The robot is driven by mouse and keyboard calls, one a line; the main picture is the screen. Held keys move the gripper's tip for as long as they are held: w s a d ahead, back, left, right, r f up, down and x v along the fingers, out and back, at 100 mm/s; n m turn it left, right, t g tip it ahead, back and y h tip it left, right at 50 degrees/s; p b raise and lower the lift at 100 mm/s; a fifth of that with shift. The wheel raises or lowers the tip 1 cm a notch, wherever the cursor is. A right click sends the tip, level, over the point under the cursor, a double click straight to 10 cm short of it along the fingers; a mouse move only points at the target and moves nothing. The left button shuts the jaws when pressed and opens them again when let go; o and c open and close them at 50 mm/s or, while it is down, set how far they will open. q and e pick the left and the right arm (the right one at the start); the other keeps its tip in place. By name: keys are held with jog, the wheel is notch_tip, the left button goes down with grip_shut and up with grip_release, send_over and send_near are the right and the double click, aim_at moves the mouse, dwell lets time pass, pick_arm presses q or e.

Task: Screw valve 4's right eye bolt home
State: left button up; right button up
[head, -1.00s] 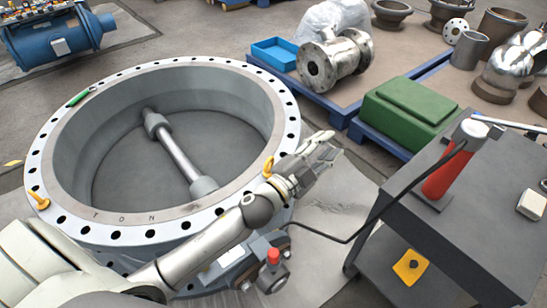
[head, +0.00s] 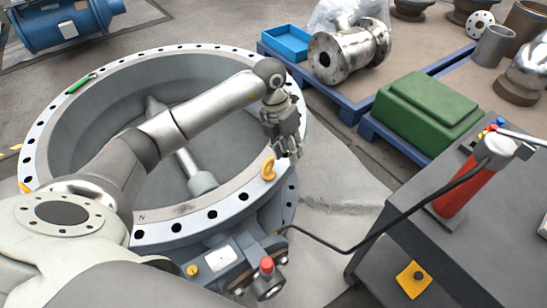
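Valve 4 is the big grey ring-shaped valve body (head: 225,205) with a row of bolt holes around its pale flange. Its right eye bolt (head: 268,169), orange-yellow, stands upright on the flange's right edge. Another yellow eye bolt (head: 24,187) shows at the flange's left edge, partly hidden by my arm. My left gripper (head: 289,154) points down just beyond and to the right of the right eye bolt. Its fingers look apart, with nothing seen between them. The bolt's thread is hidden. My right gripper is not in view.
A dark cart (head: 470,225) with a red tool (head: 465,190) and black cable (head: 370,235) stands at the right. A green box (head: 425,110), a blue tray (head: 285,43) and metal fittings (head: 345,52) sit behind. A green marker (head: 82,83) lies on the flange.

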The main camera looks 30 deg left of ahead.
aim_at(269, 160)
pick_arm(q)
jog(key=a+y, duration=0.1)
jog(key=a, duration=0.1)
jog(key=a+r, duration=0.1)
jog(key=a, duration=0.1)
jog(key=a+y, duration=0.1)
jog(key=a, duration=0.1)
jog(key=shift+w+a+r+n+g+y, duration=0.1)
jog(key=shift+r+n+g+y, duration=0.05)
jog(key=shift+n+g+y, duration=0.2)
notch_tip(269, 160, down, 9)
jog(key=shift+f+b, duration=0.1)
jog(key=shift+b, duration=0.55)
jog(key=shift+f, duration=0.7)
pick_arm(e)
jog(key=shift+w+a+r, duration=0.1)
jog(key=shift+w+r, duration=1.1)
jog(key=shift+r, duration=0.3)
pick_arm(q)
jog(key=shift+c, duration=0.2)
grip_shut()
